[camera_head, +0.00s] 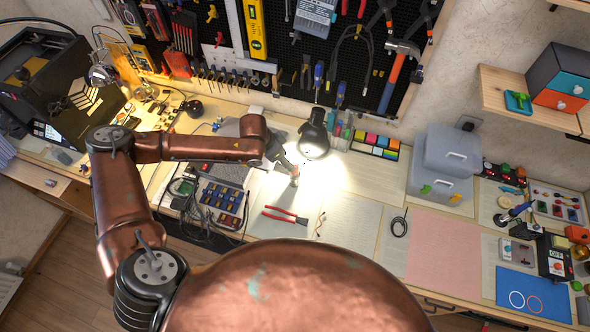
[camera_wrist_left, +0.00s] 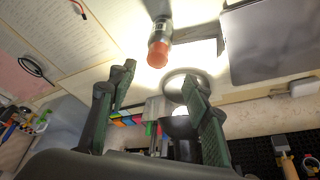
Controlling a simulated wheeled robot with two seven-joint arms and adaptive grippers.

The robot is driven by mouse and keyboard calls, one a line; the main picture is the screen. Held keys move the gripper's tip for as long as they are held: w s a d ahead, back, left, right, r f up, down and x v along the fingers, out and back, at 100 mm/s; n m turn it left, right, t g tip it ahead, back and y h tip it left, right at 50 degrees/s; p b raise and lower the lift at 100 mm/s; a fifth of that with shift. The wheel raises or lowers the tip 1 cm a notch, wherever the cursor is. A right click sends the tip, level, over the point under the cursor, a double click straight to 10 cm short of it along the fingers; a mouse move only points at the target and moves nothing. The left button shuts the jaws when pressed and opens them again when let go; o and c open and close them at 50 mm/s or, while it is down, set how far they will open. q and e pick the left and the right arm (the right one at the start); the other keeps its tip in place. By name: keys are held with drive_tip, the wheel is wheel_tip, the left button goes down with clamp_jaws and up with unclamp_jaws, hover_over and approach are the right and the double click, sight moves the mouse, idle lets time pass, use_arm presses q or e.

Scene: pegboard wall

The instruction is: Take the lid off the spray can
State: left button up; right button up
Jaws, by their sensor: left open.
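The spray can (camera_wrist_left: 159,27) shows at the top of the left wrist view, with a dark and pale body and an orange-red lid (camera_wrist_left: 158,54) on it. In the head view the can (camera_head: 294,181) is small and stands on the lit part of the bench. My left gripper (camera_wrist_left: 160,78) is open, its green-padded fingers apart and empty. The lid lies just beyond the fingertips in the wrist view, and they do not visibly touch it. In the head view my left gripper (camera_head: 283,160) is beside the can, partly hiding it. My right gripper is not in view.
A black lamp (camera_head: 314,134) stands close behind the can. Red-handled pliers (camera_head: 286,215) lie in front. An organizer case (camera_head: 221,199) is to the left, and storage boxes (camera_head: 446,160) are to the right. The pink mat (camera_head: 444,255) is bare.

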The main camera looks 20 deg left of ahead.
use_arm(q)
drive_tip(key=x, duration=0.7)
drive_tip(key=shift+d+f, duration=0.3)
drive_tip(key=c, duration=0.8)
